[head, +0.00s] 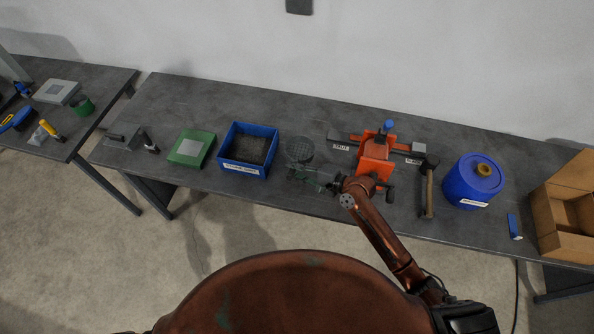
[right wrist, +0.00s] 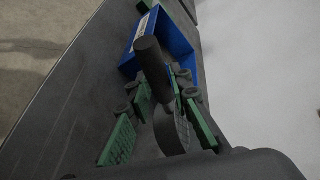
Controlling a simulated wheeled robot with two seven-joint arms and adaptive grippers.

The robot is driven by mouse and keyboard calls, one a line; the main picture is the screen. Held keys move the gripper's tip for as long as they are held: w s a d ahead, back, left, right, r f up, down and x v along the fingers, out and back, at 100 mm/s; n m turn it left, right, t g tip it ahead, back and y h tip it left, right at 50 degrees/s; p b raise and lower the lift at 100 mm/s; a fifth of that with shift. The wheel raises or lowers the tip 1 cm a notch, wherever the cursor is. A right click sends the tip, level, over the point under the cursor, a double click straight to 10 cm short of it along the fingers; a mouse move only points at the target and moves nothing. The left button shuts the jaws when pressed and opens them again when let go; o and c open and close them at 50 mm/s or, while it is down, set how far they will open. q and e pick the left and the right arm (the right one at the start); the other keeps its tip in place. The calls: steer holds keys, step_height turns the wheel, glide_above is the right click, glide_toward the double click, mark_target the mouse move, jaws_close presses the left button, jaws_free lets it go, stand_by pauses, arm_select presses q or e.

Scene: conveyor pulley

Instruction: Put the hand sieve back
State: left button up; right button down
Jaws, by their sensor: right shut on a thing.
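The hand sieve (head: 299,149) has a round dark mesh and is just right of the blue bin in the head view. My right gripper (head: 307,177) is at the near side of the mesh and is shut on the sieve. In the right wrist view, the sieve's dark round handle (right wrist: 150,62) stands between the green fingers of the right gripper (right wrist: 161,92). I cannot tell whether the sieve touches the table. My left gripper is not in view.
The blue bin (head: 233,167) holds dark grains on the dark table (head: 285,112). A green box (head: 205,150) is left of it.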

steer(key=shift+f+b, duration=0.65)
steer(key=shift+f, duration=3.35)
steer(key=shift+s, duration=0.1)
steer(key=c, duration=1.8)
jaws_free()
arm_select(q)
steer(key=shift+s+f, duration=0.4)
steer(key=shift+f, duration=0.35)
arm_select(e)
steer(key=shift+o, duration=0.2)
steer(key=shift+s+d+r, duration=0.1)
steer(key=shift+d, duration=0.1)
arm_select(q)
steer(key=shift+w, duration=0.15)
arm_select(e)
steer(key=v, duration=1.1)
steer(key=shift+s+d, duration=0.2)
steer(key=shift+d, duration=0.05)
